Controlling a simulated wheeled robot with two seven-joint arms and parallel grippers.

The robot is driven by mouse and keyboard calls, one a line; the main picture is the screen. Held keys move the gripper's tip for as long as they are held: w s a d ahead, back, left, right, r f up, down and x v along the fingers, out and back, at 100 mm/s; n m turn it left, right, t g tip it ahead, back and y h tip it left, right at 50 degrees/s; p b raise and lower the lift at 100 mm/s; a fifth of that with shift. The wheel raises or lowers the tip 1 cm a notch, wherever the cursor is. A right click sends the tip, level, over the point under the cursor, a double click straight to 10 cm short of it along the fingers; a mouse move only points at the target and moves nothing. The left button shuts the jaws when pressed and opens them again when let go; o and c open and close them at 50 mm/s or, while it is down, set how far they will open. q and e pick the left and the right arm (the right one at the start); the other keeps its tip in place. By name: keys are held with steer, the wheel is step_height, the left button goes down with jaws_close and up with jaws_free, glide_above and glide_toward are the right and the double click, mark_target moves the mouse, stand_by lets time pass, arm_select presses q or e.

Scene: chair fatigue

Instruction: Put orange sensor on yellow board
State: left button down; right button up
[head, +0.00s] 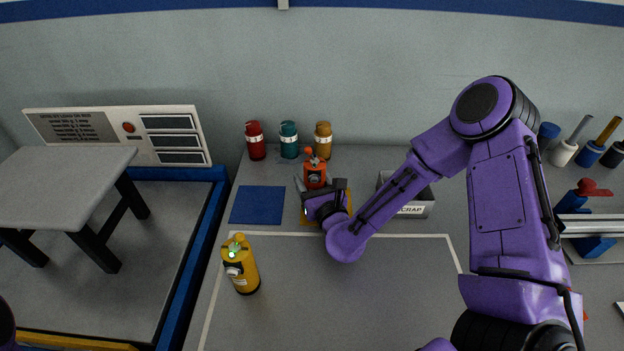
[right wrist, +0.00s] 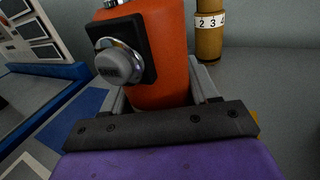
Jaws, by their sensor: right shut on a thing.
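The orange sensor (head: 315,172) is held upright between the fingers of my right gripper (head: 314,184) at the yellow board (head: 349,200). In the right wrist view the orange sensor (right wrist: 165,60) fills the middle, with a grey knob on a black plate, and a finger on each side of it. The yellow board is mostly hidden by my right gripper; only parts of its edges show. I cannot tell whether the sensor's base touches the board. My left gripper is not in view.
A blue board (head: 258,205) lies left of the yellow one. Red (head: 255,141), teal (head: 289,140) and amber (head: 323,140) bottles stand behind. A yellow device (head: 240,265) with a green light stands in front. A grey scrap bin (head: 416,204) is at the right.

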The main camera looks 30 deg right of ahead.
steer(key=shift+f+b, duration=0.2)
steer(key=shift+b, duration=0.1)
steer(key=o, duration=1.1)
steer(key=shift+r, duration=0.1)
